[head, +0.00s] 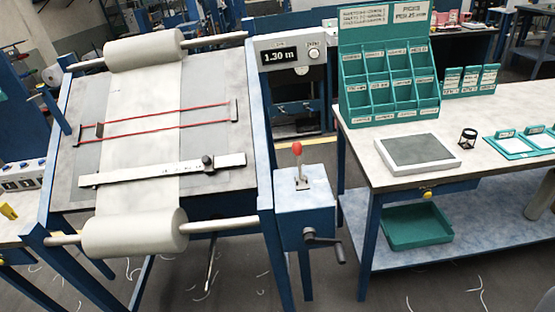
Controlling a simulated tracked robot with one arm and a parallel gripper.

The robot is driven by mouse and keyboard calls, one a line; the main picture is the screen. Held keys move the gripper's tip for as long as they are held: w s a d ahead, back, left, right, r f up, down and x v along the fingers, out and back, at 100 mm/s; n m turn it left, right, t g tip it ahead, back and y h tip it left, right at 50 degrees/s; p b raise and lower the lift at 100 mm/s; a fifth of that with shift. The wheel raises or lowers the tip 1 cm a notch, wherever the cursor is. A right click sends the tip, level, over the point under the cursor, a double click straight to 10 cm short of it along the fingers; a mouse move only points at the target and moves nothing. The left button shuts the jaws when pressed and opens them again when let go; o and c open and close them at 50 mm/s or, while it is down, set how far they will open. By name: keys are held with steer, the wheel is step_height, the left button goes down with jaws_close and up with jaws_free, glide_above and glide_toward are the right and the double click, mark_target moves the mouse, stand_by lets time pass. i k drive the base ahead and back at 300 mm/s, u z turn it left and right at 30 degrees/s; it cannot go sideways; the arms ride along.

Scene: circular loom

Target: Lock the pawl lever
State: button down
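What looks like the pawl lever (298,163) stands close to upright on top of a blue box. It has a thin metal stem and a red knob, and its foot sits in a small light plate. The blue box (304,218) is fixed at the right side of the slanted frame. A dark hand crank (325,240) sticks out of the box's front. I cannot tell from this distance whether the lever is locked. My gripper is not in view, and nothing touches the lever.
The slanted frame holds cloth between an upper roll (143,49) and a lower roll (135,232). A display (280,57) reads 1.20 m. A workbench (400,175) stands right of the box, with a green pigeonhole rack (360,62). Thread scraps lie on the floor.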

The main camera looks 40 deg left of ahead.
mark_target(297, 149)
steer(key=k, duration=0.75)
steer(key=u, duration=0.45)
steer(key=i, duration=0.65)
steer(key=u, duration=0.35)
steer(key=i, duration=1.75)
steer(key=z, duration=0.7)
